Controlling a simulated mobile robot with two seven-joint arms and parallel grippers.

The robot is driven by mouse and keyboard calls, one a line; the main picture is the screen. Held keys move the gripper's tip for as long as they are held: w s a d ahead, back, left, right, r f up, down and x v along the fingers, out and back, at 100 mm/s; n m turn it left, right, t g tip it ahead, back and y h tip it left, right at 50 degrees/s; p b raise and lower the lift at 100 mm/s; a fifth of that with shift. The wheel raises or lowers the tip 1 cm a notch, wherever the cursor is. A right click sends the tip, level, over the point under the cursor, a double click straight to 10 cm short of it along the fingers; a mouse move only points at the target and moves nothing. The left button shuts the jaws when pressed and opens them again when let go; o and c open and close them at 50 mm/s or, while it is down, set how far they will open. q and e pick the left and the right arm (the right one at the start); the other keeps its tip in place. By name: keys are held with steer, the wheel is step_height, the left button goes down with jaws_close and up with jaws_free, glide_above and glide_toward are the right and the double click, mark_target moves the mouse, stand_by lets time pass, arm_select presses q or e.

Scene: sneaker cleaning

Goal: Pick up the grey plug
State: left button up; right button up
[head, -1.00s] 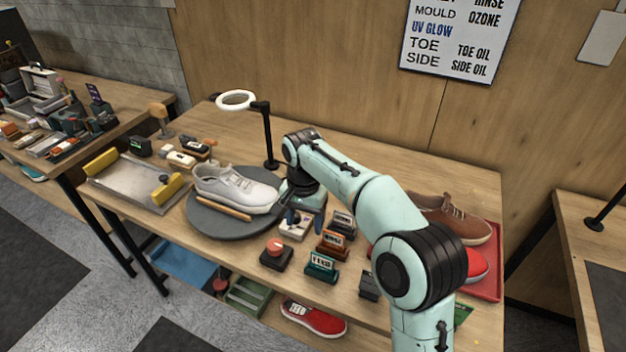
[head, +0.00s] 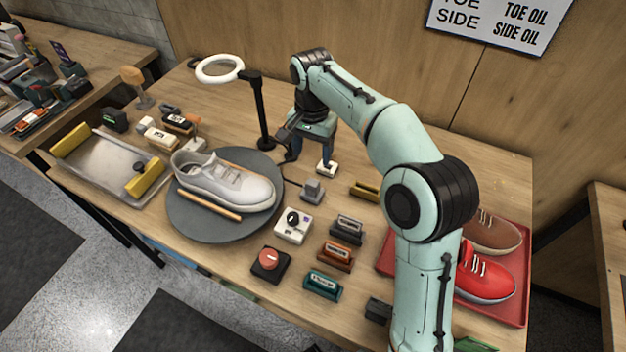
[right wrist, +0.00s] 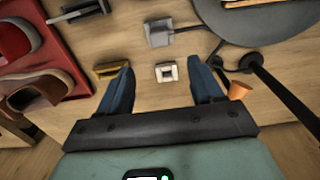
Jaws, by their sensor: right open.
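The grey plug (head: 312,190) is a small grey block lying on the table just right of the round turntable, with a dark cable running to it. It also shows in the right wrist view (right wrist: 160,33), beyond my fingertips. A small white socket block (head: 326,167) sits behind the plug, apart from it; in the right wrist view the socket (right wrist: 167,72) appears between my fingers. My right gripper (head: 311,156) is open and empty, pointing down near the socket, on the far side of the plug. My left gripper is not in view.
The grey turntable (head: 196,228) bears a white sneaker (head: 225,182). A ring lamp on a black post (head: 262,112) stands close left of my gripper. A white dial box (head: 293,226), a brass block (head: 365,190) and a red shoe tray (head: 521,280) are nearby.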

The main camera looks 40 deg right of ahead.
steer(key=b, duration=0.1)
glide_above(313, 182)
step_height(313, 182, down, 7)
steer(key=shift+a+f, duration=0.1)
step_height(313, 182, down, 6)
steer(key=shift+r+b, duration=0.1)
steer(key=shift+b, duration=0.55)
steer(key=c, duration=1)
